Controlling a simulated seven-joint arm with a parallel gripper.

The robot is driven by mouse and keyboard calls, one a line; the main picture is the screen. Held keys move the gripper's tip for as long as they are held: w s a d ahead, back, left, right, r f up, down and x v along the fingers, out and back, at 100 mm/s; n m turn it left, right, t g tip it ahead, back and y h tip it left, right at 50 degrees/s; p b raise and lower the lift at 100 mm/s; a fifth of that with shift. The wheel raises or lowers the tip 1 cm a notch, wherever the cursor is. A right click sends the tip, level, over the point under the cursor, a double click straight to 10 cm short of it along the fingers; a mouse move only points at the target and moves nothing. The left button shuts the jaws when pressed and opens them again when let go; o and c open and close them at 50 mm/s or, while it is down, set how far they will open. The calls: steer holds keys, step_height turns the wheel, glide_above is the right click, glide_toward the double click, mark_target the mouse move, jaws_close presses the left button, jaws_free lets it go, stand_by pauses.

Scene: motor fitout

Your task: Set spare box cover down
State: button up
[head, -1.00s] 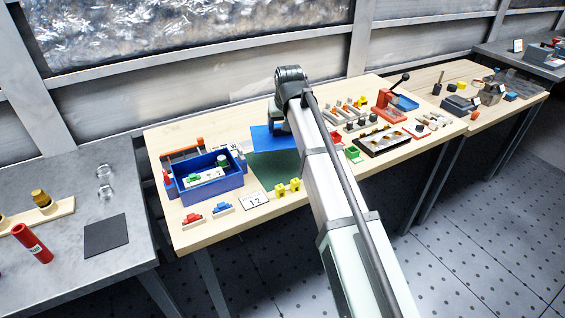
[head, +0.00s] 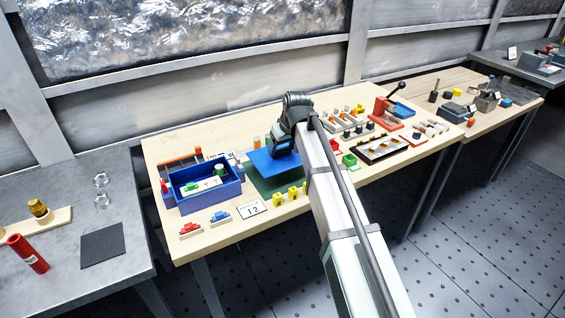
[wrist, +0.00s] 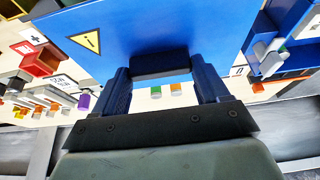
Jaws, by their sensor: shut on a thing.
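The blue box cover (head: 272,164) is a flat plate, held by my gripper (head: 284,150) above the green mat (head: 282,186) in the head view. In the wrist view the cover (wrist: 130,38) bears a yellow warning triangle and a dark handle (wrist: 160,64). The fingers of my gripper (wrist: 163,82) stand at either side of that handle, shut on it. I cannot tell how high the cover is above the mat. The open blue box (head: 215,198) stands left of the mat with a white and green part inside.
Several yellow pieces (head: 291,194) stand at the mat's front edge. A card marked 12 (head: 252,210), a blue part (head: 220,217) and a red part (head: 191,229) lie nearby.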

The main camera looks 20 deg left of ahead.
mark_target(284, 158)
steer(key=shift+f, duration=3)
steer(key=shift+f, duration=0.15)
steer(key=o, duration=1.4)
steer(key=v, duration=1.2)
